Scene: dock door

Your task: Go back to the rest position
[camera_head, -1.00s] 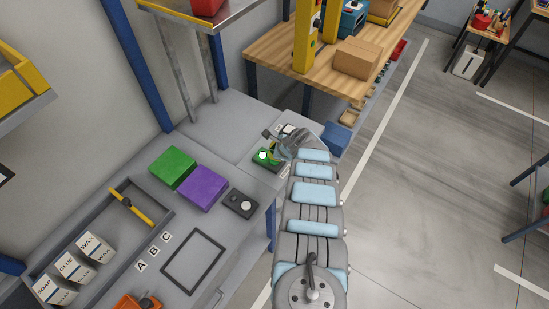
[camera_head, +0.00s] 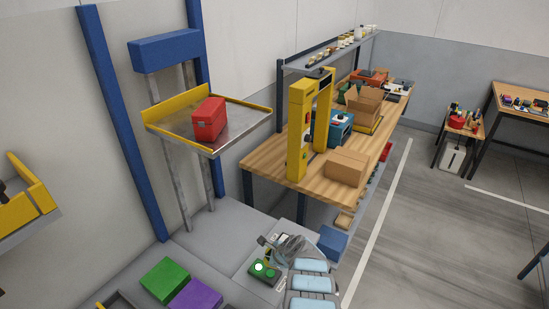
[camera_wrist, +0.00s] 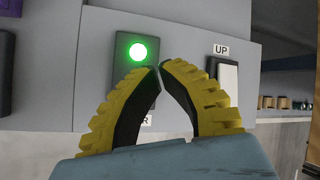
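My gripper (camera_wrist: 159,67) has yellow ribbed fingers with dark inner pads. In the wrist view its tips are together with nothing between them. The tips are in front of a dark control plate (camera_wrist: 125,62) with a glowing green round light (camera_wrist: 138,52); I cannot tell whether they touch it. A white switch (camera_wrist: 228,82) labelled UP is to the right. A label below the plate is mostly hidden by the fingers. In the head view my arm reaches to the lit green control (camera_head: 259,267) on the grey bench, and the fingers are hard to make out.
A raised metal platform (camera_head: 235,110) with yellow edges carries a red box (camera_head: 209,120). Green (camera_head: 164,280) and purple (camera_head: 196,296) blocks lie left of my arm. A wooden table (camera_head: 275,160) with cardboard boxes stands behind. Open floor (camera_head: 430,220) is on the right.

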